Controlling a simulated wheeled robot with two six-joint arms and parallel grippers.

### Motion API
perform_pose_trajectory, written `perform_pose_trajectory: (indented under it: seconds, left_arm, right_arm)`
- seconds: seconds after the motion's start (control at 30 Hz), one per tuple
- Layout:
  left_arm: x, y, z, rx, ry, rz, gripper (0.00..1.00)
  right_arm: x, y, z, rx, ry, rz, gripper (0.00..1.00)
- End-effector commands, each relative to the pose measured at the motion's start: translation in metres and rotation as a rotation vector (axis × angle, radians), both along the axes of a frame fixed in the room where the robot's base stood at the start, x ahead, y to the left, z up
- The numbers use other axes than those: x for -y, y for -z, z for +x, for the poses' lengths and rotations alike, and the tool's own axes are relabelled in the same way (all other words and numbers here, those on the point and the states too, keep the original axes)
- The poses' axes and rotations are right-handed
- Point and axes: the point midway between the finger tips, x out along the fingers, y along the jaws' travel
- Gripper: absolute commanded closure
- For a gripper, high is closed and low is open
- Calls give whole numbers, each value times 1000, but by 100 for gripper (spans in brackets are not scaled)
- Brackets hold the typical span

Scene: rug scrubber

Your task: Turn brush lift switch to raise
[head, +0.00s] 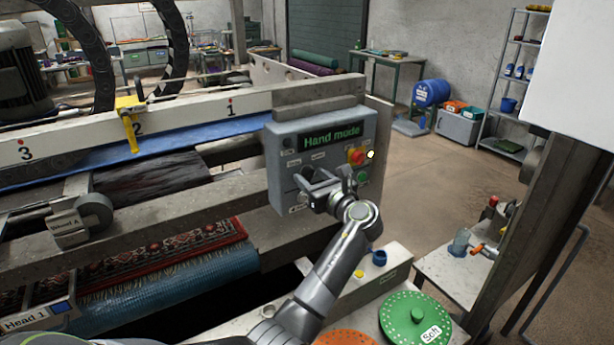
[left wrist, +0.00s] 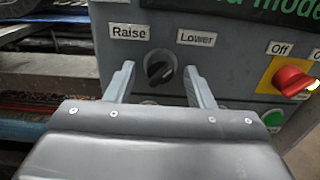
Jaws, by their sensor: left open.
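The grey control panel (head: 278,168) carries a green-lit display (head: 332,136) reading "Hand mode". In the left wrist view the brush lift switch (left wrist: 160,68) is a small black rotary knob below the labels Raise (left wrist: 129,32) and Lower (left wrist: 196,38). Its grip ridge looks slanted; which label it points to is hard to tell. My left gripper (head: 314,184) is at the panel's lower half, open, with one finger on each side of the knob. I cannot tell whether the fingers touch it. In the head view the gripper hides the knob. My right gripper is not in view.
A red knob on a yellow plate (left wrist: 292,80) labelled Off and a green button (left wrist: 272,117) sit right of the switch. A patterned rug (head: 165,262) lies in the machine at left. A green disc (head: 415,317) lies on the bench below. Open floor is behind right.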

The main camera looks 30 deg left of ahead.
Motion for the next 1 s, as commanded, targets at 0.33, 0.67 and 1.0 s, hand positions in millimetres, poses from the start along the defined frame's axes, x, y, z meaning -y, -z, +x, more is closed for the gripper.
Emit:
perform_pose_trajectory:
  seconds: [0.33,0.67,1.0]
  left_arm:
    - [1,0,0,0,0,0,60]
    - [0,0,0,1,0,-1,96]
    - [0,1,0,67,0,-40,96]
  right_arm:
    - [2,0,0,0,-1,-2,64]
    - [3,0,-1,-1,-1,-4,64]
    - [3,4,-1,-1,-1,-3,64]
